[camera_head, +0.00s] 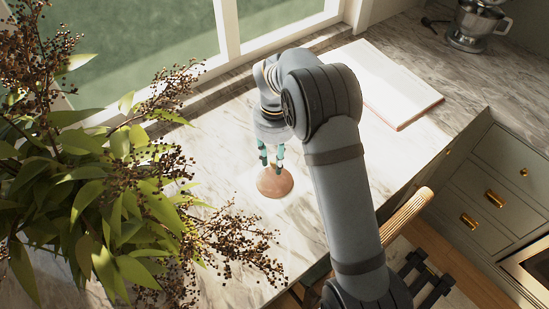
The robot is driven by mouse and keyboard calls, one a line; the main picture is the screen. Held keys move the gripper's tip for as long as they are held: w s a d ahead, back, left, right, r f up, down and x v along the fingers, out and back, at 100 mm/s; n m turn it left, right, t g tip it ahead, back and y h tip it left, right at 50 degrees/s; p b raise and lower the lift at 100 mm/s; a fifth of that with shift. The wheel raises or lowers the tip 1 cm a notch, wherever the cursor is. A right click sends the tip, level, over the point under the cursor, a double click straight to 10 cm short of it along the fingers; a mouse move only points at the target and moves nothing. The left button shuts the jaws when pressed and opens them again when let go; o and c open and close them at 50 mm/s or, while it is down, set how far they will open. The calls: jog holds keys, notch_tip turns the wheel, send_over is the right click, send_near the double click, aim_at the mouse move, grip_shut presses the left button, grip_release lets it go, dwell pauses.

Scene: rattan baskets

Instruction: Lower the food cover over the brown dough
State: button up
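A round, brown, dough-like thing (275,184) sits on the pale marble counter, just below my gripper. My gripper (271,160) points down with its two teal fingers apart, their tips close above or at the top of the brown thing. I cannot tell whether the tips touch it or hold something small between them. No separate food cover can be made out; I cannot tell whether the brown thing is bare dough or has a cover over it.
A leafy plant with dark berries (110,190) fills the left, its sprigs reaching near the brown thing. A metal mixer (475,25) stands in the far right corner. The window is behind.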

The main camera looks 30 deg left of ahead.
jog(key=shift+o, duration=1.1)
notch_tip(320, 180, up, 12)
notch_tip(320, 180, down, 12)
jog(key=shift+f, duration=0.1)
jog(key=shift+w+a+r+p, duration=0.1)
jog(key=shift+r+p, duration=0.45)
jog(key=shift+r, duration=0.3)
jog(key=shift+r+p, duration=0.4)
jog(key=shift+r, duration=0.45)
